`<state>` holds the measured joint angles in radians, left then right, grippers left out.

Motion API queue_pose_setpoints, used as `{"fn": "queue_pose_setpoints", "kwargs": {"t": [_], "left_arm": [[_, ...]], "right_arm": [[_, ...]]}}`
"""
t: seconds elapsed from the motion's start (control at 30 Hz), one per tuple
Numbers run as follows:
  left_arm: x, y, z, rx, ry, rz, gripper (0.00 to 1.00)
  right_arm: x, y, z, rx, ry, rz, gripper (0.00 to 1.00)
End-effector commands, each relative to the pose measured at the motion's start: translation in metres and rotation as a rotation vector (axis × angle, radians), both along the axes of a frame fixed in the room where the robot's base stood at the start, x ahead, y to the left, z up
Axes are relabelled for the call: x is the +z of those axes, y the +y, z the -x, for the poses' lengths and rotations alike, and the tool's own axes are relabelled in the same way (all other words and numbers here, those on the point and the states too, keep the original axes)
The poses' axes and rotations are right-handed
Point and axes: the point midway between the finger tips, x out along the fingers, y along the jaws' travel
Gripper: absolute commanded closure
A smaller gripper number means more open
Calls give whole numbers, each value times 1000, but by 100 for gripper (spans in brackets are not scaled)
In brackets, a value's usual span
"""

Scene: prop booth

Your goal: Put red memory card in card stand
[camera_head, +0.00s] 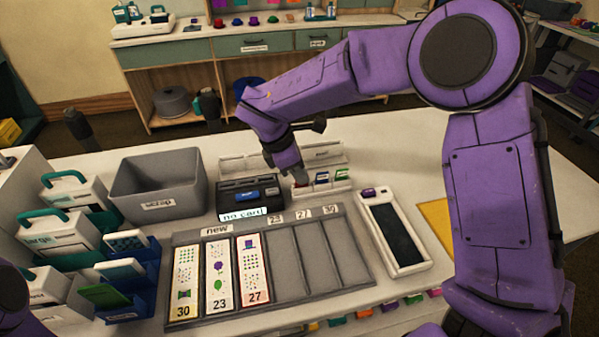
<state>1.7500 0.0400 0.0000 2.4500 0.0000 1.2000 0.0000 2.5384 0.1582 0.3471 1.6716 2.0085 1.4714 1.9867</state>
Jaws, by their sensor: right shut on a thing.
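My right gripper (297,177) comes down over the left end of the white card stand (335,188), shut on the red memory card. Only a small reddish bit of the red memory card (301,182) shows below the fingers, at the stand's left part. I cannot tell whether it is seated in the stand or just above it. A blue card (322,178) and a green card (342,174) stand upright in the stand to its right. My left gripper is not in view; only part of my left arm shows at the lower left.
A black card reader (232,200) showing "no card" stands left of the stand. A grey scrap bin (127,199) is farther left. A grey tray (318,292) with several printed strips lies in front, and a white tablet device (407,264) lies right of it.

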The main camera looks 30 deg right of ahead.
Motion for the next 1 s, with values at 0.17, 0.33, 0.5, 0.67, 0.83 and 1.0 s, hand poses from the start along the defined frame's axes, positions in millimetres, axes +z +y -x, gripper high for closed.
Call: {"fn": "queue_pose_setpoints", "kwargs": {"t": [0.17,0.33,0.5,0.67,0.83,1.0], "left_arm": [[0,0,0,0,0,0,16],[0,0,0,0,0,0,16],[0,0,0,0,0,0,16],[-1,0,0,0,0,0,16],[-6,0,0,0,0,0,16],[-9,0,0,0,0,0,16]], "right_arm": [[0,0,0,0,0,0,100],[0,0,0,0,0,0,65],[0,0,0,0,0,0,65],[3,1,-1,-1,-1,0,65],[31,13,-4,0,-5,-1,65],[69,28,-8,0,-5,0,65]]}}
